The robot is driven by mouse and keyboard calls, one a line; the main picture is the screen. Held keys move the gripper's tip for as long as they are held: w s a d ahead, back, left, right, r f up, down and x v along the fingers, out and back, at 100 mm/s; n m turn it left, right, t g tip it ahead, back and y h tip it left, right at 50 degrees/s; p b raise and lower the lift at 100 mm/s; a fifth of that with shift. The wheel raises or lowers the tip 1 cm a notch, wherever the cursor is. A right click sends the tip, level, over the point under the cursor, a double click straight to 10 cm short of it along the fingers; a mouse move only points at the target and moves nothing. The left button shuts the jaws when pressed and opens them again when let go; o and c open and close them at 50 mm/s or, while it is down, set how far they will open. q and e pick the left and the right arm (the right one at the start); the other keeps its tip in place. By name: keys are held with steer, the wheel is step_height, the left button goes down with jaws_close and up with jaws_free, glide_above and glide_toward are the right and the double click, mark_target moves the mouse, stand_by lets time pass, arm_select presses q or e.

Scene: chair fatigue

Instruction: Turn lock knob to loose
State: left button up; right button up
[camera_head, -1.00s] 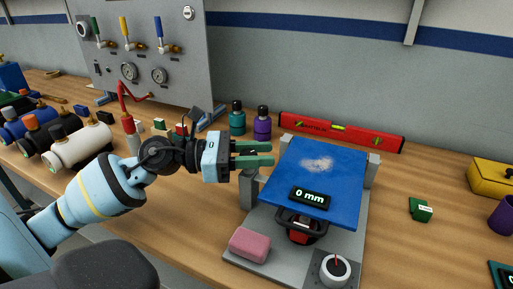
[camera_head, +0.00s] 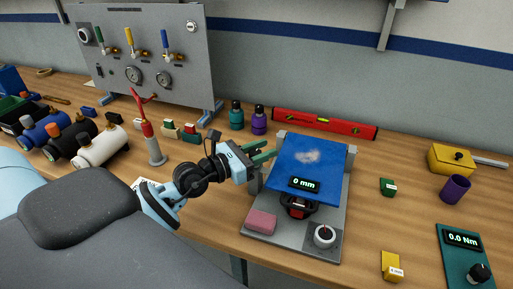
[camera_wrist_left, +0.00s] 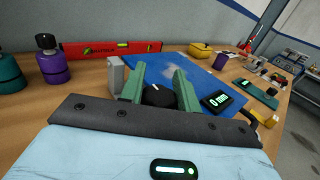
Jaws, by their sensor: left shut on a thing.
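The fixture with a blue plate (camera_head: 315,160) on a grey base stands on the bench, its display reading 0 mm. In the left wrist view, a black round knob (camera_wrist_left: 158,95) with a white mark sits between the green fingers of my left gripper (camera_wrist_left: 158,82), which are shut on it. In the head view my left gripper (camera_head: 262,157) is at the plate's left edge, by a grey post, and the knob is hidden there. A dial (camera_head: 324,236) with a pale face sits at the base's front right. My right gripper is not in view.
A pink block (camera_head: 261,222) lies on the base's front left. A red level (camera_head: 325,124) and teal and purple bottles (camera_head: 258,121) stand behind. A red-handled tool (camera_head: 149,135) stands left of my gripper. Bench right of the fixture has free room around a green block (camera_head: 387,187).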

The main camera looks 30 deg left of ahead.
mark_target(250, 155)
arm_select(q)
steer(key=shift+r+n+t+y, duration=0.1)
steer(key=shift+n+t+y, duration=0.2)
steer(key=shift+n+y, duration=0.3)
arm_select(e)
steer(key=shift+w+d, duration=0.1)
arm_select(q)
steer(key=shift+a+y, duration=0.1)
steer(key=shift+y, duration=0.2)
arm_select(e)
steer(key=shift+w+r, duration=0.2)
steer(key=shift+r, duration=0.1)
arm_select(q)
steer(key=o, duration=1)
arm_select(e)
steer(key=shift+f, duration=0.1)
arm_select(q)
steer(key=shift+s+a+f, duration=0.1)
steer(key=shift+s+f, duration=0.1)
steer(key=shift+s, duration=0.05)
steer(key=b+v, duration=0.1)
steer(key=v, duration=0.6)
steer(key=shift+s+r, duration=0.1)
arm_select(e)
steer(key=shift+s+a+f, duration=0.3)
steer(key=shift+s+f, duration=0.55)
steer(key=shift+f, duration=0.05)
